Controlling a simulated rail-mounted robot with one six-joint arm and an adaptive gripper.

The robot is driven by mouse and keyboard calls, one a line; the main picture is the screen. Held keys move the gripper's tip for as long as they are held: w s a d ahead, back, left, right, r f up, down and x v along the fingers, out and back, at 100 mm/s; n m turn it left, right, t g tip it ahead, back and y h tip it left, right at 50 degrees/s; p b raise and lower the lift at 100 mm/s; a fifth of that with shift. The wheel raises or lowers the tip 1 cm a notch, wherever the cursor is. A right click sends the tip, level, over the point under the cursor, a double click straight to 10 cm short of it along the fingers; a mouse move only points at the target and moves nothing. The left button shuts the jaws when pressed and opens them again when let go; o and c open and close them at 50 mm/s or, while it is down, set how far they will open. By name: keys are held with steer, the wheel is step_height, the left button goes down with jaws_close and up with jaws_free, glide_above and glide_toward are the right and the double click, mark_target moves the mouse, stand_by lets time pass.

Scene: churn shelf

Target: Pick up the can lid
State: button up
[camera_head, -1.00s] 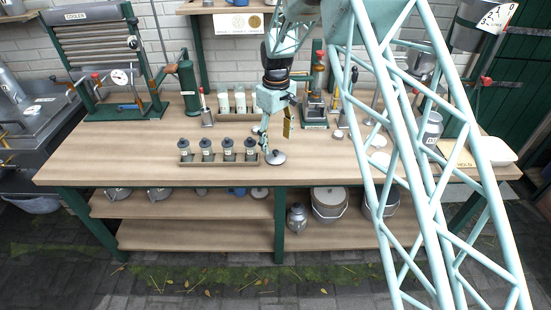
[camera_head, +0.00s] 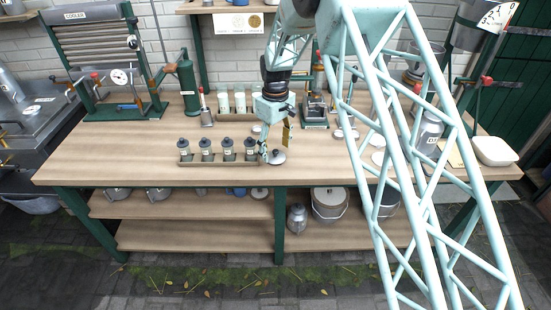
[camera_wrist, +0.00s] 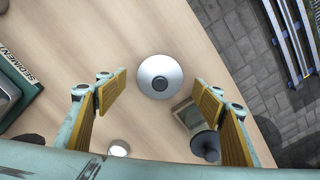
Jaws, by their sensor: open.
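The can lid (camera_head: 278,157), a round grey metal disc with a dark knob, lies flat on the wooden workbench (camera_head: 330,172) near its front edge. In the wrist view the lid (camera_wrist: 160,77) is centred sideways between the two fingers and slightly beyond their tips. I cannot tell the exact height over the lid.
A wooden rack (camera_head: 218,163) of several dark-topped bottles stands just left of the lid; one corner shows near the right finger (camera_wrist: 190,113). Pale bottles (camera_head: 240,100) and a green-based device (camera_head: 315,112) stand behind. The bench front right of the lid is clear.

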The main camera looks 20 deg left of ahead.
steer(key=shift+f, duration=1.05)
steer(key=c, duration=0.9)
